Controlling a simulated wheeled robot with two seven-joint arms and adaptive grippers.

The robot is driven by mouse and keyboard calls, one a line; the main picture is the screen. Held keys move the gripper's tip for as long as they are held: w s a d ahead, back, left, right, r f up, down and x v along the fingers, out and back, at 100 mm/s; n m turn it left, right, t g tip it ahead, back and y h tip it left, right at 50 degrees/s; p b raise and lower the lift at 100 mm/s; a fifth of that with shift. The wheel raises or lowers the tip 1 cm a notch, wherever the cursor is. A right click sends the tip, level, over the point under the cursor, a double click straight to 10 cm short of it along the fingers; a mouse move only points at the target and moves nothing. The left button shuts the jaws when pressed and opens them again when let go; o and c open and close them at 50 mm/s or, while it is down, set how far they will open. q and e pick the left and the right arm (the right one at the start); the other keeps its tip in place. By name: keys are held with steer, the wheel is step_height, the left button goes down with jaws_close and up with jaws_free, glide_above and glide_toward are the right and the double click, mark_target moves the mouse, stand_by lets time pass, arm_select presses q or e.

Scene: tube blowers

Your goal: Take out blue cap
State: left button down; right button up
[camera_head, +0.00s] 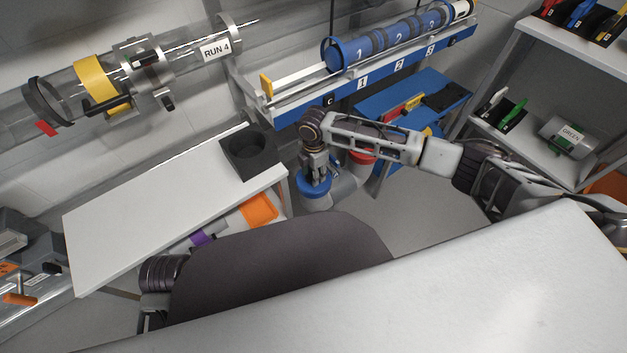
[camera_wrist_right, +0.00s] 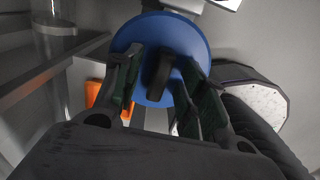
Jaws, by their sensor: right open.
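The blue cap (camera_head: 311,190) is a round disc at the end of a grey cylindrical part in the head view, below the shelf. In the right wrist view the blue cap (camera_wrist_right: 190,38) fills the top middle, with a dark knob (camera_wrist_right: 157,72) at its centre. My right gripper (camera_head: 317,172) is directly at the cap, pointing down. Its open fingers (camera_wrist_right: 158,90) stand on either side of the knob; whether they touch it I cannot tell. Part of my left arm shows at the lower left, but its gripper is out of view.
A white table (camera_head: 165,205) with a black holder (camera_head: 250,150) stands left of the cap. A red part (camera_head: 362,156) is close on the right. Above is a rail with a blue numbered tube (camera_head: 385,42). A white surface (camera_head: 450,290) fills the front.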

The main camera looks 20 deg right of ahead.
arm_select(q)
steer(key=shift+s, duration=0.2)
steer(key=shift+s, duration=0.1)
steer(key=shift+f, duration=0.15)
arm_select(e)
steer(key=shift+c, duration=0.2)
steer(key=c, duration=0.5)
jaws_close()
arm_select(q)
steer(key=shift+w+r, duration=0.25)
steer(key=shift+w, duration=0.2)
